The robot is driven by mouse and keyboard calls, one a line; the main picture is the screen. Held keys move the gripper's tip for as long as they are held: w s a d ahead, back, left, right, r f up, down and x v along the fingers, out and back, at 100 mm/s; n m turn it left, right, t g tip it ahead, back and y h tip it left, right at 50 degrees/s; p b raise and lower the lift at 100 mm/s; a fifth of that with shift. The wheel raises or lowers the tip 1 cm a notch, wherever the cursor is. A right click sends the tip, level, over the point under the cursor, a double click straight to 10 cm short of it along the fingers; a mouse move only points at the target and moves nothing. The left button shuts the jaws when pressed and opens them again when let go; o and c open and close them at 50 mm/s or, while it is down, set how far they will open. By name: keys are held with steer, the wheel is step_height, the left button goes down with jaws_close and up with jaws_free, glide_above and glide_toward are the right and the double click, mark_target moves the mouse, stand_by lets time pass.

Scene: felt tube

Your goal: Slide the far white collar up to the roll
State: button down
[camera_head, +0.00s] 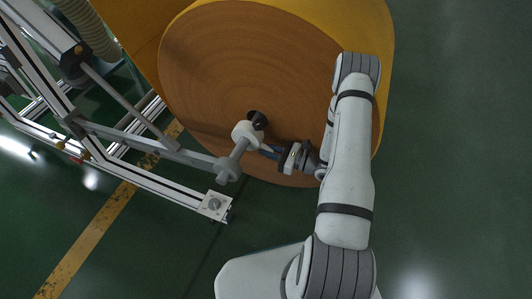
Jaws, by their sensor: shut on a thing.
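A white collar (243,132) sits around a grey shaft (238,151) in front of the roll's round end face. The roll (210,70) is large, with a brown face and yellow-orange felt on its side. The dark core opening (258,118) shows just beyond the collar. The collar is close to the face; I cannot tell whether they touch. My gripper (268,150) reaches in from the right and is shut on the collar's lower right side. The fingertips are small and partly hidden against the collar. No second collar shows.
A grey hub (228,169) ends the shaft on the near side, joined to a metal arm (160,145). An aluminium frame (150,180) with a foot plate (214,205) lies left. A yellow floor line (90,238) crosses the green floor. The floor at right is clear.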

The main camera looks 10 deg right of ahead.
steer(key=shift+w+d, duration=0.65)
steer(key=shift+w, duration=0.25)
steer(key=c, duration=1.4)
jaws_free()
steer(key=shift+o, duration=0.2)
steer(key=shift+s, duration=0.1)
steer(key=p+v, duration=0.2)
steer(key=v, duration=0.5)
steer(key=shift+s+d, duration=0.2)
steer(key=shift+d, duration=0.1)
